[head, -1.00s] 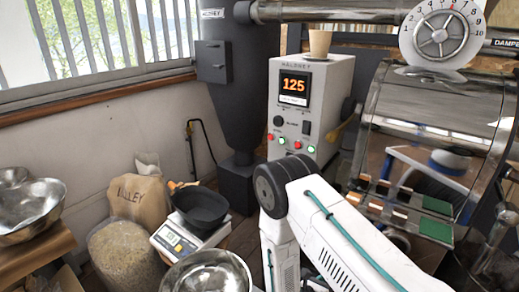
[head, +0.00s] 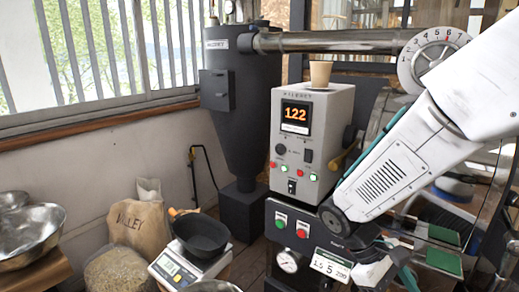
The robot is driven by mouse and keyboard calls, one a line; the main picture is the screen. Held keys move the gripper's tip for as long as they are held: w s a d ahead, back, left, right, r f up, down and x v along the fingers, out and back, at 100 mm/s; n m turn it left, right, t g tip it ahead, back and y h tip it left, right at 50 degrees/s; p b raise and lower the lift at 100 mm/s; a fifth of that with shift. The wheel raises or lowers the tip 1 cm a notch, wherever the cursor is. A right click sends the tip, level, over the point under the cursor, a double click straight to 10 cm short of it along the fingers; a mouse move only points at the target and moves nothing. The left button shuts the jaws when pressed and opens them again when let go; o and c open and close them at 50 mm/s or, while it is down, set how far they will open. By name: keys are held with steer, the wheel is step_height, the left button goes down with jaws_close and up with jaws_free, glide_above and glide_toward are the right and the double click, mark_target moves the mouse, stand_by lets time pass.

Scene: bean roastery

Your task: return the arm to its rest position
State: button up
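My white arm (head: 385,180) comes in from the upper right and slants down to a dark round joint near the middle of the head view.
My arm overlaps the roaster's dial (head: 436,58) and drum front. A grey control box (head: 310,135) reading 122 carries a paper cup (head: 320,73). A black panel (head: 285,250) stands below. A scale (head: 180,268) with a black pan (head: 201,236) stands lower left.

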steer(key=s+r+m+t+y, duration=0.3)
steer(key=s+r, duration=0.1)
steer(key=r, duration=0.3)
steer(key=s+a+r+m+t+y, duration=0.1)
steer(key=s+r+m+t+y, duration=0.2)
steer(key=r, duration=0.4)
steer(key=shift+s+m+t+y, duration=0.4)
steer(key=shift+s+t, duration=0.1)
steer(key=shift+s, duration=0.8)
steer(key=shift+a, duration=0.1)
